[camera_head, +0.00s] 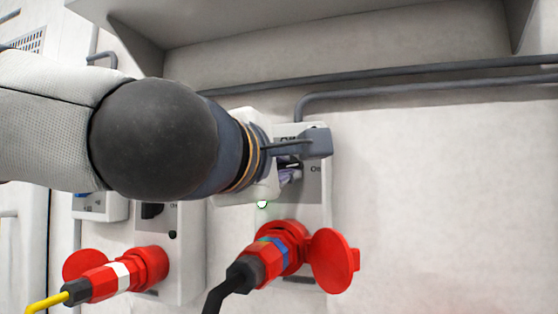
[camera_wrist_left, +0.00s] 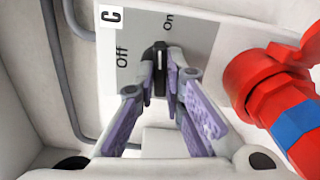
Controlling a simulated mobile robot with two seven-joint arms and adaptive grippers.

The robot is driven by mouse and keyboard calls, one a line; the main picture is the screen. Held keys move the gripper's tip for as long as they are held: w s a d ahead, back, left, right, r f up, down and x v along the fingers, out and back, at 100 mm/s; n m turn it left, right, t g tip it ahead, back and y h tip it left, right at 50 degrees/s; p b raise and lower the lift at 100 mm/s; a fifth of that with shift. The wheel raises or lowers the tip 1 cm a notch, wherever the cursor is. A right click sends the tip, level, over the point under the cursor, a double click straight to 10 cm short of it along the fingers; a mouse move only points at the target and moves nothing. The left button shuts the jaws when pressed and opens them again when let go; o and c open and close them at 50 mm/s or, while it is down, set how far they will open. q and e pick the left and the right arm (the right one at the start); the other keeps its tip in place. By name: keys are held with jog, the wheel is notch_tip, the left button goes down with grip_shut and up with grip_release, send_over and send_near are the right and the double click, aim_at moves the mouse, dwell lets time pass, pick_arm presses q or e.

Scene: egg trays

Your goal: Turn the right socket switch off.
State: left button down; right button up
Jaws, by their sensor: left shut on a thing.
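The right socket (camera_head: 314,190) is a grey-white wall box with a red plug in its lower part. Its black rotary switch knob (camera_wrist_left: 160,68) shows in the left wrist view, with "Off" printed to the left and "On" above. The knob's long side is roughly upright there, its end pointing towards "On". My left gripper (camera_head: 290,172) is at the switch and hides the knob in the head view. In the left wrist view its purple-padded fingers (camera_wrist_left: 160,85) are shut on the knob, one on each side. My right gripper is not in view.
A red plug with a blue band (camera_head: 271,252) and an open red cap (camera_head: 332,261) sit below the switch. The left socket (camera_head: 188,270) holds another red plug (camera_head: 118,276). Grey conduits (camera_head: 400,75) and a shelf (camera_head: 350,55) run above. The wall at right is clear.

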pick_arm(q)
jog(key=shift+s+r+n, duration=0.1)
jog(key=shift+r+n, duration=0.2)
jog(key=shift+n, duration=0.2)
jog(key=shift+f+n, duration=0.15)
jog(key=shift+n, duration=0.75)
jog(key=n, duration=0.4)
jog(key=shift+a+n, duration=0.1)
jog(key=shift+n, duration=0.2)
jog(key=n, duration=0.4)
jog(key=shift+n, duration=2.4)
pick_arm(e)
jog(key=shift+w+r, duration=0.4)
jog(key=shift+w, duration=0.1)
pick_arm(q)
jog(key=c, duration=1.8)
grip_release()
jog(key=shift+w, duration=0.2)
jog(key=shift+o, duration=0.6)
jog(key=shift+w+f, duration=0.1)
